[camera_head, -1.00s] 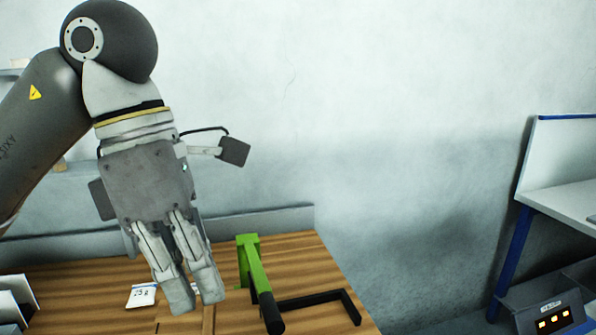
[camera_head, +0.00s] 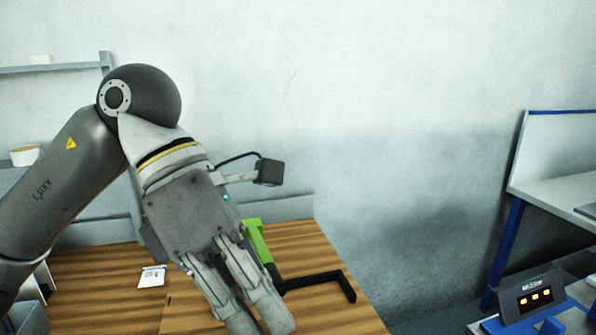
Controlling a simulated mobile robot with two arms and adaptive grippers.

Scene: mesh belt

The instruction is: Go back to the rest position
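My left gripper (camera_head: 258,318) hangs over the wooden table (camera_head: 95,290), pointing down and to the right. Its two fingers lie close together at the tips, and I see nothing held between them. Behind the fingers is a green tool with a lever (camera_head: 256,238), standing on the table. I cannot tell the height of the gripper above the table. My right gripper is not in view.
A black bent bar (camera_head: 325,279) lies at the table's right side. A small white labelled packet (camera_head: 152,277) lies left of the gripper. At the right stand a blue-framed bench (camera_head: 560,198) and a box with lit orange displays (camera_head: 533,297). A wall shelf (camera_head: 55,68) is at the upper left.

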